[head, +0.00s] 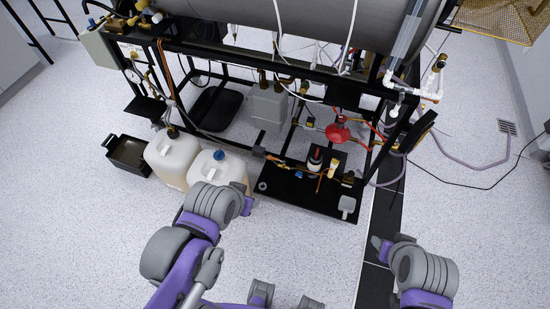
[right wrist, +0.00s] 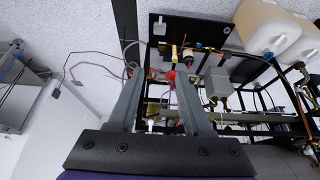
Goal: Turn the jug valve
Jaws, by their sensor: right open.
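Two whitish plastic jugs stand side by side on the floor at the rack's left front in the head view. The left jug (head: 166,160) has a brass-coloured fitting (head: 173,131) on top; the right jug (head: 215,172) has a blue cap (head: 219,155). The jugs also show at the upper right of the right wrist view (right wrist: 262,27). I cannot tell which fitting is the jug valve. My left arm ends just in front of the right jug; its fingers are hidden. My right gripper (right wrist: 160,76) is open and empty, well to the right of the jugs in the head view.
A black-framed rack (head: 270,72) under a large grey cylinder (head: 300,20) carries pipes and a red part (head: 338,132). A black tray (head: 127,153) lies left of the jugs. Hoses (head: 465,165) run over the right floor. The front left floor is clear.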

